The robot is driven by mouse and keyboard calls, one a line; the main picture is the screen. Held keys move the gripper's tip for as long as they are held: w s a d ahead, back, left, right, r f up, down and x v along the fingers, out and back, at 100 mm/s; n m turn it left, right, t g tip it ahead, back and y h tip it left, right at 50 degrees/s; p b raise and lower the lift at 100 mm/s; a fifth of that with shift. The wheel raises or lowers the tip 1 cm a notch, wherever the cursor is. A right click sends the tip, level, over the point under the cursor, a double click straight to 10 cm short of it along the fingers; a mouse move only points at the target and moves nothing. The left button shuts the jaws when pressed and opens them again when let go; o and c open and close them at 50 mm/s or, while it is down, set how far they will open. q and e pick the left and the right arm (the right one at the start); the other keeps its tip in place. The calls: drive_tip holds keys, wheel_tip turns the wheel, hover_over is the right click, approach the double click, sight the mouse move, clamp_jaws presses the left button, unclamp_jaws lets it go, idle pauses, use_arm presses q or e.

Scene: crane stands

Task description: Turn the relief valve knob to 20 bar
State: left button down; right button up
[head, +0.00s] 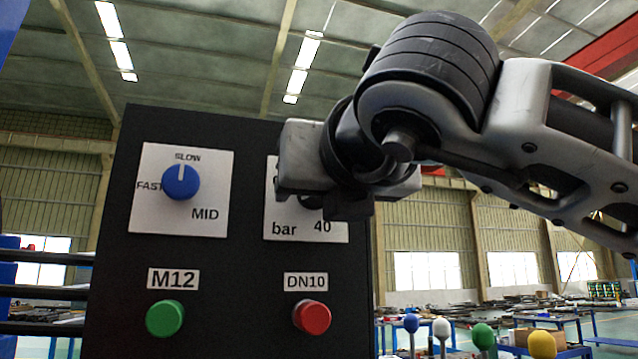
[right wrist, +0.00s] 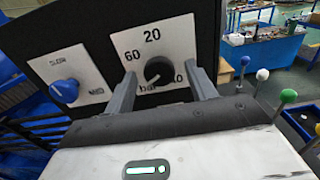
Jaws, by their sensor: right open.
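The relief valve knob (right wrist: 158,72) is a black round knob on a white dial plate (right wrist: 155,48) in the right wrist view. The plate reads 20 at the top, 60 at the left, a partly covered number at the right and bar below. A pale mark on the knob seems to point to the lower left. My right gripper (right wrist: 162,78) is open, with one finger on each side of the knob; I cannot tell whether they touch it. In the head view my right arm hides the knob, and the plate (head: 278,232) shows bar and 40. My left gripper is not in view.
The black panel (head: 245,190) also carries a blue SLOW/MID/FAST knob (head: 181,182), a green button (head: 165,318) under M12 and a red button (head: 312,317) under DN10. Several ball-topped levers, one yellow (head: 542,345), stand to the right. Blue workbenches are behind.

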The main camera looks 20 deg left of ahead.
drive_tip(key=c, duration=1)
drive_tip(key=shift+n, duration=0.3)
